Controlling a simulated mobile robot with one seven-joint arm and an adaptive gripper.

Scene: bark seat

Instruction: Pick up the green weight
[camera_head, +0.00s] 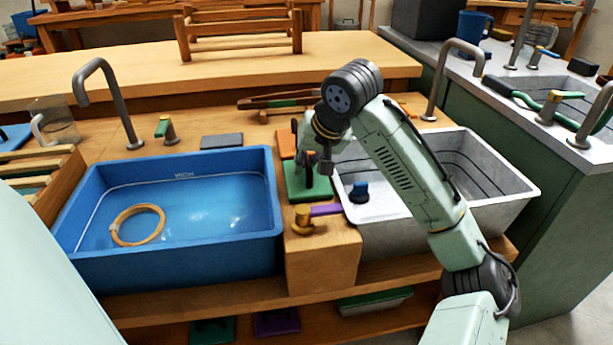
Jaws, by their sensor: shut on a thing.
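The green weight (318,191) is a flat green block on the wooden counter strip between the blue basin and the grey sink. My gripper (311,164) points down right over it, with the fingers at its top. The gripper is shut on the green weight. My fingers and wrist hide part of its top. I cannot tell whether the weight rests on the counter or is slightly raised.
The blue basin (180,268) on the left holds a tan ring (138,226). A tall faucet (108,98) rises at the back left.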

